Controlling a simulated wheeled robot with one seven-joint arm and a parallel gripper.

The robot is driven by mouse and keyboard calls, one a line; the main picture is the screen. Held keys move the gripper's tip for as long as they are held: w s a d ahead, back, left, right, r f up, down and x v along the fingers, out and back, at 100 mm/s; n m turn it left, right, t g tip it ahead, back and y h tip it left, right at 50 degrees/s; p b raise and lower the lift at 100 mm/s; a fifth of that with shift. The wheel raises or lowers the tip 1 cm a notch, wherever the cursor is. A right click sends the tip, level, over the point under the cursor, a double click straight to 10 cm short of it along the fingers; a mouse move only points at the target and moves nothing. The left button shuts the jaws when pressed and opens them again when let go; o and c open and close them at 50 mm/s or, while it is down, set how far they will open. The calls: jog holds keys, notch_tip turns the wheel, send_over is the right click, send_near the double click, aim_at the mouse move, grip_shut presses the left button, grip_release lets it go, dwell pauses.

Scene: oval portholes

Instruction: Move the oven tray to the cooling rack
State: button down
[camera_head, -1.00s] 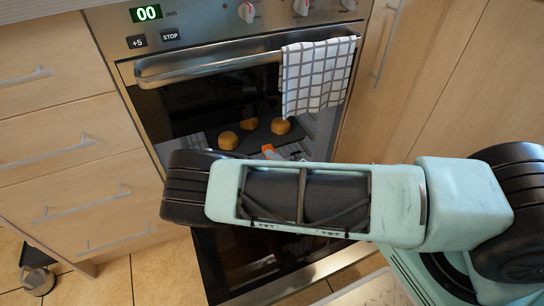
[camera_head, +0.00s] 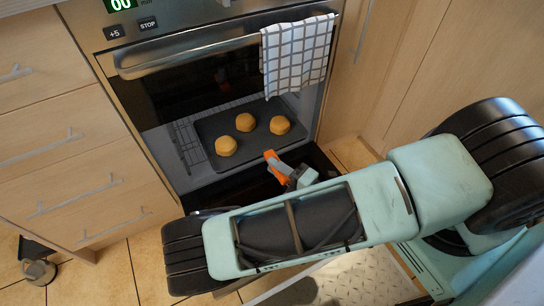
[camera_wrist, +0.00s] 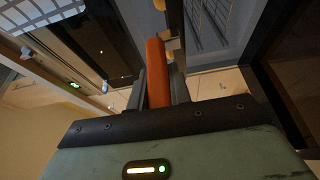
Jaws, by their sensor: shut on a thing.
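The oven tray (camera_head: 262,110) is a dark flat sheet bearing three golden buns (camera_head: 226,146). In the head view it lies level at the oven opening, with part of the wire oven shelf (camera_head: 183,145) showing to its left. My gripper (camera_head: 271,157) has orange fingertips and is shut on the tray's front edge. In the wrist view an orange finger (camera_wrist: 157,72) stands upright in the middle, and the grip itself is mostly hidden. Bits of the buns show near the top of the wrist view. I cannot make out the cooling rack in any view.
The oven handle (camera_head: 190,61) with a checked towel (camera_head: 297,55) hangs above the opening. Wooden drawers (camera_head: 50,140) stand on the left and a wooden cabinet (camera_head: 440,60) on the right.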

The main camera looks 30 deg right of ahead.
jog(key=s+p, duration=0.4)
jog(key=s, duration=1)
jog(key=shift+p, duration=0.4)
